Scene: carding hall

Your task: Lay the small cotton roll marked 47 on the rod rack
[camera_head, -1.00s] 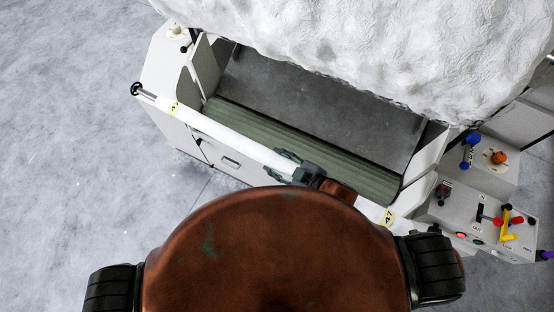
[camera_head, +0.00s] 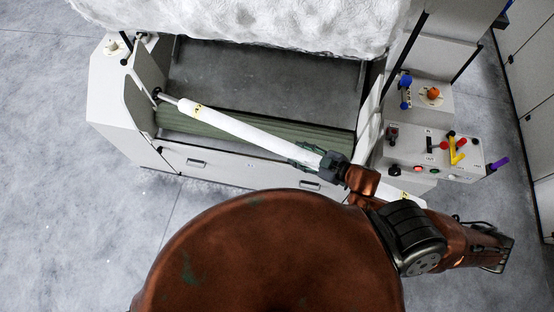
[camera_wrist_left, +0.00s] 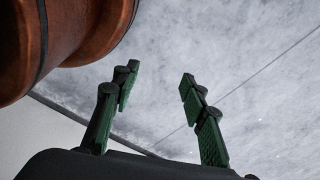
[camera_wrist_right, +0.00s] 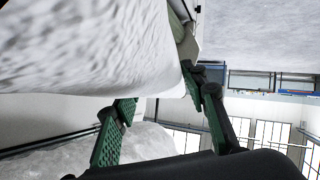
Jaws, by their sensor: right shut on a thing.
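The small cotton roll (camera_head: 235,129) is a long, thin white cylinder with yellow labels near its ends and a bare rod tip at its left end. It slants down to the right above the machine front. My right gripper (camera_head: 322,163) is shut on it, right of its middle. The marking is too small to read now. In the right wrist view the fingers (camera_wrist_right: 160,95) stand beside white cotton. My left gripper (camera_wrist_left: 155,80) is open and empty above the grey floor, outside the head view. I cannot make out a rod rack.
A white machine (camera_head: 205,160) with a green fluted roller (camera_head: 215,130) lies under the roll. A large cotton lap (camera_head: 260,18) hangs over its back. A control panel (camera_head: 430,150) with coloured levers stands at the right. The floor at the left is clear.

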